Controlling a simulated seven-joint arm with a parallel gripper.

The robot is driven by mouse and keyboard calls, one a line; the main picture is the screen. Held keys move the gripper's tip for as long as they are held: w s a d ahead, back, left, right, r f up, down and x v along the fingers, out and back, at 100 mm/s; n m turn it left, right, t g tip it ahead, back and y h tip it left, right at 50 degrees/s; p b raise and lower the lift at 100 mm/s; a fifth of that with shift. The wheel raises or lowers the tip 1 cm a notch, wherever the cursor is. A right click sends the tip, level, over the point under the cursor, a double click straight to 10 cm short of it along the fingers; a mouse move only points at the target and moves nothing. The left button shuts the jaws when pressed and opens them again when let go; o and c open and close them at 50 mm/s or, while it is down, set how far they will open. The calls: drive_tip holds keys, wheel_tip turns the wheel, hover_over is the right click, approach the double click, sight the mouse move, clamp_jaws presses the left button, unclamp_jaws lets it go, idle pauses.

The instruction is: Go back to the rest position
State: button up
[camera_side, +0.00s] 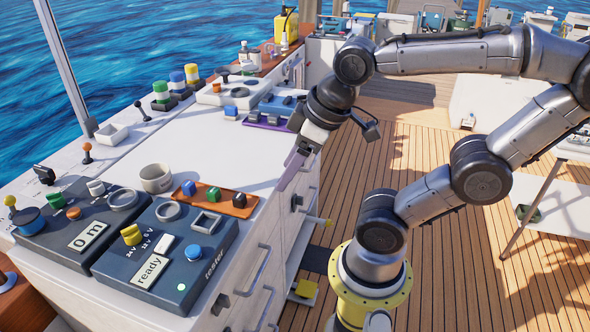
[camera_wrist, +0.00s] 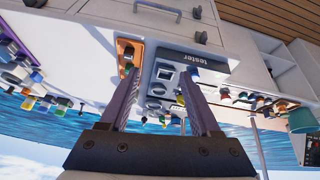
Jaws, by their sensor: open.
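My gripper (camera_side: 292,168) hangs in the air at the right edge of the white cabinet top in the side view, its fingers pointing down and to the left. In the wrist view my gripper (camera_wrist: 160,95) shows two long fingers spread apart with nothing between them. It touches no object that I can see. The grey tester box (camera_side: 165,250) with a "ready" display stands at the front of the cabinet top; it also shows between and beyond the fingers in the wrist view (camera_wrist: 205,62).
An orange tray (camera_side: 238,203) with coloured blocks, a white cup (camera_side: 156,178) and a grey box reading "0 m" (camera_side: 80,222) stand on the cabinet top (camera_side: 215,140). A purple tray (camera_side: 265,122) lies further back. The wooden deck (camera_side: 440,230) right of the cabinet has free room.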

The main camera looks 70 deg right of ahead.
drive_tip(key=shift+s+a+f+m, duration=0.15)
drive_tip(key=shift+s+f+m, duration=0.1)
drive_tip(key=shift+s+m, duration=0.4)
